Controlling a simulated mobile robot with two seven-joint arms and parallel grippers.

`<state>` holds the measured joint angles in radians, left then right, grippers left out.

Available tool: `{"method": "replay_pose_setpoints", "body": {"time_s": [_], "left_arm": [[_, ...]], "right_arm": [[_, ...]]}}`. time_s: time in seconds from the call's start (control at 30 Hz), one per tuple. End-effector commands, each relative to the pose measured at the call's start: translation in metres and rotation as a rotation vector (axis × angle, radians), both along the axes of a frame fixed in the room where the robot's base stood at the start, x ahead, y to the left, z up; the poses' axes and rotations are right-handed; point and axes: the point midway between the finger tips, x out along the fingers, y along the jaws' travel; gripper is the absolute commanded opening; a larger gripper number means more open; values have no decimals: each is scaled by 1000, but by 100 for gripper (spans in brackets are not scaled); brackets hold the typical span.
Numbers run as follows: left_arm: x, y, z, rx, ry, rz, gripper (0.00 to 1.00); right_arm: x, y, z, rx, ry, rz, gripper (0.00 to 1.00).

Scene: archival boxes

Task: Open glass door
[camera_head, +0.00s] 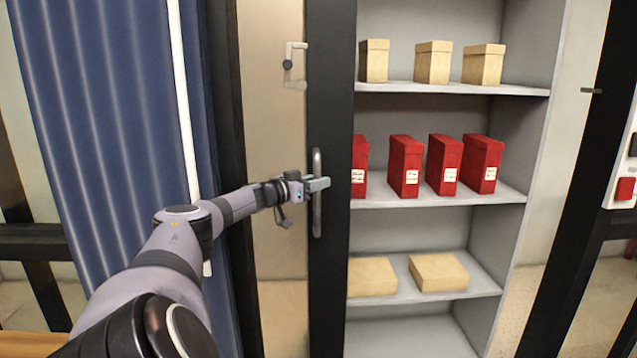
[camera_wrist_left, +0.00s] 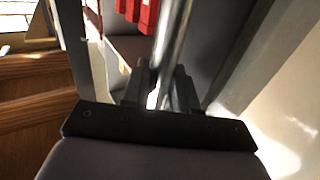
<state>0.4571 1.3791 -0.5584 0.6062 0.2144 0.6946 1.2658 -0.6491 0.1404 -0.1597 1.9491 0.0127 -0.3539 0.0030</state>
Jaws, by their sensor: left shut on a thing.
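The glass door has a dark frame (camera_head: 331,90) that stands upright in the middle of the head view. A vertical metal bar handle (camera_head: 317,220) is mounted on this frame. My left gripper (camera_head: 318,184) is at the handle's middle, its fingers around the bar. In the left wrist view the handle (camera_wrist_left: 176,35) runs between the two fingers (camera_wrist_left: 160,90), and they are shut on it. Whether the door is ajar cannot be told for sure. My right gripper is not in view.
Right of the frame, a grey shelf unit (camera_head: 450,205) holds tan boxes (camera_head: 433,62), several red binders (camera_head: 406,166) and flat tan boxes (camera_head: 438,272). A blue curtain-like panel (camera_head: 90,120) is at left. A wall panel with a red box (camera_head: 625,188) is at far right.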

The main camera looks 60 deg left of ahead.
Motion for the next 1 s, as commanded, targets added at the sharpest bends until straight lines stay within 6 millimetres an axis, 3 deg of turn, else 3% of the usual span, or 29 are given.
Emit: {"method": "replay_pose_setpoints", "body": {"time_s": [0.3,0.33,0.37,0.77,1.0], "left_arm": [[0,0,0,-1,-1,0,0],[0,0,0,-1,-1,0,38],[0,0,0,-1,-1,0,46],[0,0,8,2,-2,-1,46],[0,0,54,5,-4,-2,46]], "right_arm": [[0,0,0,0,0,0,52],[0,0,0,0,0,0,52],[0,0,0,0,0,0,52],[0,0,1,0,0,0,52],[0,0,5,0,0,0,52]]}}
